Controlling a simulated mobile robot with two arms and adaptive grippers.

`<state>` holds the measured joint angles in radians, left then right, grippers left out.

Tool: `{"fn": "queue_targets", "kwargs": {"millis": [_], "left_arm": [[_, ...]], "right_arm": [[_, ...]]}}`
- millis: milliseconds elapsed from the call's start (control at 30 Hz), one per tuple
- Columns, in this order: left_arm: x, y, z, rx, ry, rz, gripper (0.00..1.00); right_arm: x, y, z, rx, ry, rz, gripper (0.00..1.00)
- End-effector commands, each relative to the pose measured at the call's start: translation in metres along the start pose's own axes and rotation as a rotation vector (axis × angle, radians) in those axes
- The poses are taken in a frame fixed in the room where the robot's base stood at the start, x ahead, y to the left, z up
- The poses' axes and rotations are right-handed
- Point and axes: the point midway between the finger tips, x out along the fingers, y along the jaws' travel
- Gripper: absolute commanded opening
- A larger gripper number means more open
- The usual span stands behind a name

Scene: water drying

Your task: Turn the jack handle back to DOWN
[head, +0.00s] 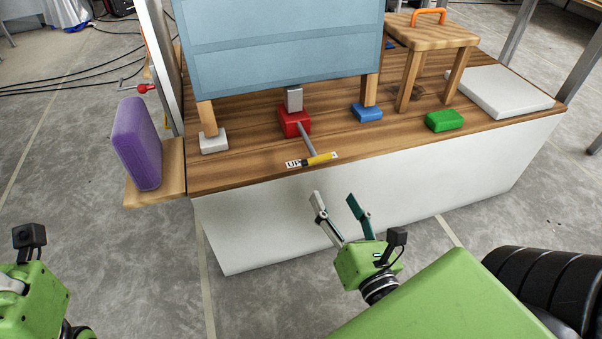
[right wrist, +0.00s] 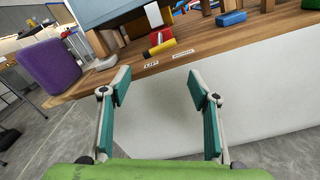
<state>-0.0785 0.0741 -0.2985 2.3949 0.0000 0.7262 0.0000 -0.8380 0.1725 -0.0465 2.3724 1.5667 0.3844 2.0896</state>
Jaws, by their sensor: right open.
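The jack is a red block (head: 294,120) with a grey post under a blue cabinet (head: 280,45). Its handle is a grey rod (head: 307,139) with a yellow grip (head: 321,158), reaching toward the bench's front edge. The grip lies just right of the UP label (head: 293,163). In the right wrist view the yellow grip (right wrist: 160,48) is above a second small label (right wrist: 183,55), too small to read. My right gripper (head: 334,201) is open and empty, in front of the bench, apart from the handle. My left gripper (head: 32,295) is at the lower left edge; its fingers are hidden.
The wooden bench top has a white block (head: 214,144), blue block (head: 367,112) and green block (head: 444,121). A stool (head: 433,35) and white slab (head: 499,91) stand at right. A purple sponge (head: 137,143) is on the left shelf.

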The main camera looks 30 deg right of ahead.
Motion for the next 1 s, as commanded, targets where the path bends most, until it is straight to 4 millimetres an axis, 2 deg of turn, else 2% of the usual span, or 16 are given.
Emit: {"fn": "queue_targets", "kwargs": {"millis": [33,100,267,800,1000], "left_arm": [[-0.003,0.001,-0.010,-0.001,0.030,0.000,0.00],[-0.001,0.001,-0.018,-0.002,0.049,0.000,0.00],[0.001,0.000,-0.019,-0.004,0.039,-0.005,0.00],[-0.009,-0.001,-0.018,-0.010,-0.012,-0.025,0.00],[-0.009,-0.001,-0.017,-0.010,-0.010,-0.024,0.00]], "right_arm": [[-0.001,-0.002,0.000,0.035,-0.009,-0.001,0.56],[0.000,-0.001,0.005,0.066,-0.014,-0.003,0.56],[0.011,0.001,0.009,0.075,-0.018,-0.001,0.56],[0.101,0.001,0.009,0.070,-0.018,0.001,0.56],[0.126,0.000,0.008,0.070,-0.016,-0.001,0.56]]}}
